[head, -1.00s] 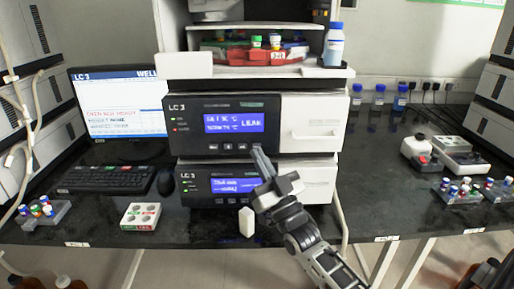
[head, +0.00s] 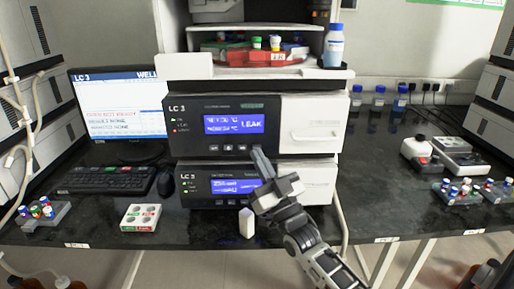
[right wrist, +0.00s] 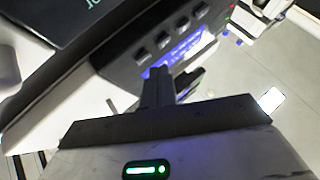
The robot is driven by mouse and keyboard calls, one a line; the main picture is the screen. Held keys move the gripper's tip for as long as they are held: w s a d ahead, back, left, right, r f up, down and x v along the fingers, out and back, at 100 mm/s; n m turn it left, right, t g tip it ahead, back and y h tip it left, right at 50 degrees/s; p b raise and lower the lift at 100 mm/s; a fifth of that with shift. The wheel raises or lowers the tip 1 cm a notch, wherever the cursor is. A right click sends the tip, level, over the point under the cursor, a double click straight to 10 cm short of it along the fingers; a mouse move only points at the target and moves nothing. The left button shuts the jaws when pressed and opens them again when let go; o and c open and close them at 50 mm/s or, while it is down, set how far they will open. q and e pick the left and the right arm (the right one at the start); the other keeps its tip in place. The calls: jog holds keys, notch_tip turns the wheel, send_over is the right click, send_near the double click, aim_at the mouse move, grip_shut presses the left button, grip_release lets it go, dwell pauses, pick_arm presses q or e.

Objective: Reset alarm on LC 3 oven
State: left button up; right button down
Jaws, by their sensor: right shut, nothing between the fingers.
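The upper LC 3 module (head: 188,140) is a dark panel with a lit blue display (head: 234,124) reading LEAK. A row of small buttons (head: 228,148) sits under the display, and small status lights show at its left. My right gripper (head: 257,151) is shut and empty. Its tips are in front of the module's lower edge, just right of the buttons; I cannot tell whether they touch. In the right wrist view the shut fingers (right wrist: 159,84) point towards a dark panel with several buttons (right wrist: 163,41) and a blue display (right wrist: 190,47). My left gripper is not in view.
A second LC 3 module (head: 190,186) lies below the upper one. A white block (head: 247,223) stands on the bench near my arm. A monitor (head: 118,115), keyboard (head: 107,180) and mouse (head: 166,181) are left. A blue-capped bottle (head: 334,47) stands on top.

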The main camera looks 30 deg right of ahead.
dwell(0.8)
jog(key=shift+w+d, duration=0.25)
jog(key=shift+w, duration=0.1)
jog(key=shift+w+d+b, duration=0.2)
jog(key=shift+w+b, duration=0.1)
jog(key=shift+w, duration=0.05)
dwell(0.7)
jog(key=shift+s+a, duration=0.1)
jog(key=shift+s+a+p, duration=0.35)
jog(key=shift+s+p, duration=0.15)
jog(key=shift+s, duration=0.15)
jog(key=s+a, duration=0.1)
jog(key=s+p, duration=0.1)
jog(key=s+a+p, duration=0.1)
jog(key=s, duration=0.1)
jog(key=shift+s+a, duration=0.1)
jog(key=shift+a, duration=0.25)
